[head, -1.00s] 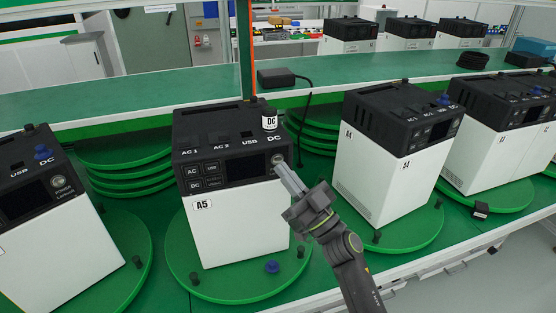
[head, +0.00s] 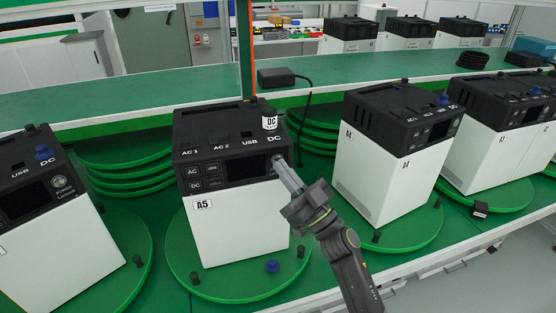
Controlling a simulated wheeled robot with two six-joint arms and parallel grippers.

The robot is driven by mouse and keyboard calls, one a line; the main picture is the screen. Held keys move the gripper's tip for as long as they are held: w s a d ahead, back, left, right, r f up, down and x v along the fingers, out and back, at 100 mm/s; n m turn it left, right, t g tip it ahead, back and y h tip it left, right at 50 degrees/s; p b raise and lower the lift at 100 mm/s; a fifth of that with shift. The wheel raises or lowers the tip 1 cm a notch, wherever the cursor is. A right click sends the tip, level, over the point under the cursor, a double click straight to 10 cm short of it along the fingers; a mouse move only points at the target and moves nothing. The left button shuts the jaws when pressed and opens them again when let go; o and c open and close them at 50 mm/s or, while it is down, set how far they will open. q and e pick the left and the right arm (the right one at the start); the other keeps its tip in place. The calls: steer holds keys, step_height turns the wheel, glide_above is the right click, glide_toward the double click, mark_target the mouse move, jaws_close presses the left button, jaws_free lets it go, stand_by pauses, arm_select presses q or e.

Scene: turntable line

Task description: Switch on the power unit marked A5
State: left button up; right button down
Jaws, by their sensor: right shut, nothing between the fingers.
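The power unit marked A5 (head: 240,225) is a white box with a black top on a green turntable (head: 215,287). Its black front panel (head: 228,171) carries AC, USB and DC buttons and a dark display. My right gripper (head: 278,163) is shut and empty. Its fingertips are at the upper right corner of the panel, over the spot of the round power button. The fingertips hide most of that button, and I cannot tell if they touch it. The display looks dark. My left gripper is not in view.
Another unit (head: 60,250) stands on a turntable at the left, and a unit (head: 385,165) stands at the right. A white DC-marked cap (head: 270,122) sits on top of A5. A black adapter (head: 282,77) with a cable lies on the shelf behind.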

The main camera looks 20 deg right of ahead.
steer(key=shift+w, duration=0.3)
steer(key=shift+s, duration=0.15)
stand_by(0.4)
steer(key=shift+s+p, duration=0.65)
steer(key=s+p, duration=0.3)
steer(key=s, duration=0.2)
steer(key=shift+d, duration=0.1)
stand_by(0.6)
